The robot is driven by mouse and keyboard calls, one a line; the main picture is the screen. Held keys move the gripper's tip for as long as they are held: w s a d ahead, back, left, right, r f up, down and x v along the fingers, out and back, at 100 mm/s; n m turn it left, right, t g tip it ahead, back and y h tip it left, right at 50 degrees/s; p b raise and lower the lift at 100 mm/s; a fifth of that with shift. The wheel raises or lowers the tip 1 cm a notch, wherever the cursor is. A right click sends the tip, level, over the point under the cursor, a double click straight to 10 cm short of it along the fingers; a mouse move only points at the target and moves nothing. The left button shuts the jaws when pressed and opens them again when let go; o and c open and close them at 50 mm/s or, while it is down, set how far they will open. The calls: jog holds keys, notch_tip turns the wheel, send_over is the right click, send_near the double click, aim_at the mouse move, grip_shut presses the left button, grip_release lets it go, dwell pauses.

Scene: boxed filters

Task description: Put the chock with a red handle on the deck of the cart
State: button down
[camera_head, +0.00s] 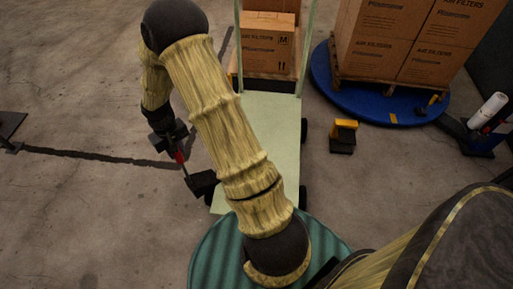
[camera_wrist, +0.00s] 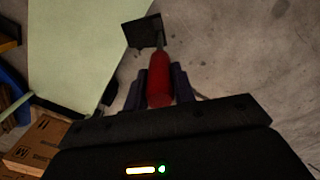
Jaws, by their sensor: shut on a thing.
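The chock is a black block (camera_head: 201,183) on a rod with a red handle (camera_head: 180,157). My gripper (camera_head: 175,150) is shut on the red handle and holds the chock over the floor, just left of the cart. In the wrist view the red handle (camera_wrist: 159,80) sits between the two fingers (camera_wrist: 160,88), and the black block (camera_wrist: 145,32) lies beyond it, close to the edge of the cart's deck. The cart's pale green deck (camera_head: 277,130) is bare where it shows; my arm hides its left part in the head view.
Cardboard boxes (camera_head: 267,48) stand at the cart's far end. A blue round platform (camera_head: 330,86) with a pallet of boxes (camera_head: 400,40) is at the back right. A black chock with a yellow handle (camera_head: 344,131) sits on the floor right of the cart. Floor on the left is mostly clear.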

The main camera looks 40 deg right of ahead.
jog(key=shift+d+r, duration=0.1)
jog(key=shift+d, duration=0.25)
jog(key=s+d+n+p, duration=0.2)
jog(key=d+p, duration=0.2)
jog(key=d, duration=0.5)
jog(key=s+d+r+n+p, duration=0.1)
jog(key=s+d+p, duration=0.1)
jog(key=d, duration=0.7)
jog(key=shift+d+n+p, duration=0.15)
jog(key=shift+n+p, duration=0.25)
jog(key=shift+p, duration=0.45)
jog(key=shift+r, duration=0.1)
notch_tip(320, 180, down, 6)
jog(key=b, duration=0.1)
